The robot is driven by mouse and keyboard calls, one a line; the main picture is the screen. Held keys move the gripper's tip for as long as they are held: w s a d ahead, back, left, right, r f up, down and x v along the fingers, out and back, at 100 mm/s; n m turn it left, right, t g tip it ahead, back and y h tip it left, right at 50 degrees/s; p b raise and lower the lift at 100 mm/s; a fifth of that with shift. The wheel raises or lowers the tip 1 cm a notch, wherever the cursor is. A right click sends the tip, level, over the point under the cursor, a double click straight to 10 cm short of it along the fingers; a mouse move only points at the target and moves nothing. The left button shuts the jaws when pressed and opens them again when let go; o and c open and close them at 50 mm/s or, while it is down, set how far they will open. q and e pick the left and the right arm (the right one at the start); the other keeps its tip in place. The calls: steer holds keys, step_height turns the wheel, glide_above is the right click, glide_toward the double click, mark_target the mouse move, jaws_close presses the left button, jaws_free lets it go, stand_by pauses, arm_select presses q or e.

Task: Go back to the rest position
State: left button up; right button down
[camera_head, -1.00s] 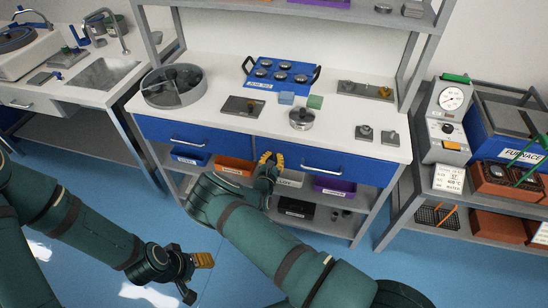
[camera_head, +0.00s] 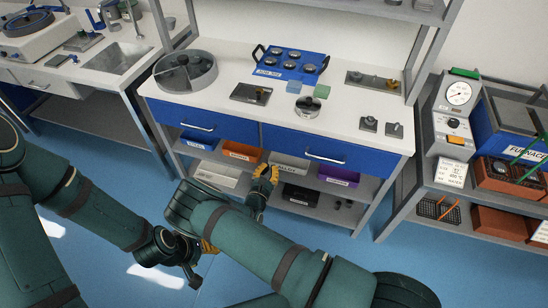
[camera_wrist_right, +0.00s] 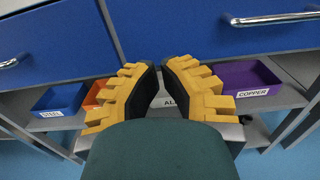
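My right gripper (camera_head: 266,173) shows in the head view in front of the workbench's lower shelf, below the blue drawers. In the right wrist view its two yellow fingers (camera_wrist_right: 159,72) stand apart with a narrow gap. A bin label shows through the gap and nothing is held between them. My left gripper (camera_head: 206,247) is low in the head view, over the blue floor and left of the right forearm. One yellow finger shows at its end; whether it is open or shut is unclear.
The workbench (camera_head: 232,112) carries a round divided tray (camera_head: 187,72), a blue rack (camera_head: 291,65) and small blocks. Bins, including an orange bin (camera_head: 242,152) and a purple bin (camera_head: 338,176), sit below. A furnace shelf (camera_head: 405,222) stands right. Blue floor (camera_head: 110,170) is open at left.

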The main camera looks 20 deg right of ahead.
steer(key=shift+v, duration=0.8)
steer(key=shift+d, duration=0.1)
steer(key=s+d+f+m+g+h, duration=0.3)
steer(key=s+d+f+m+g, duration=0.2)
steer(key=s+d+m+g, duration=0.45)
steer(key=s+a+f+m+g+y, duration=0.2)
steer(key=s+m+g+y, duration=0.2)
steer(key=s+g, duration=0.55)
steer(key=s+a+r+m+y, duration=0.2)
steer(key=s+a+m+y, duration=0.6)
steer(key=s+a+y, duration=0.15)
steer(key=w+a+r+m+t+y, duration=0.3)
steer(key=w+r+m+t, duration=0.2)
steer(key=r+m, duration=0.4)
steer(key=shift+r+t, duration=0.3)
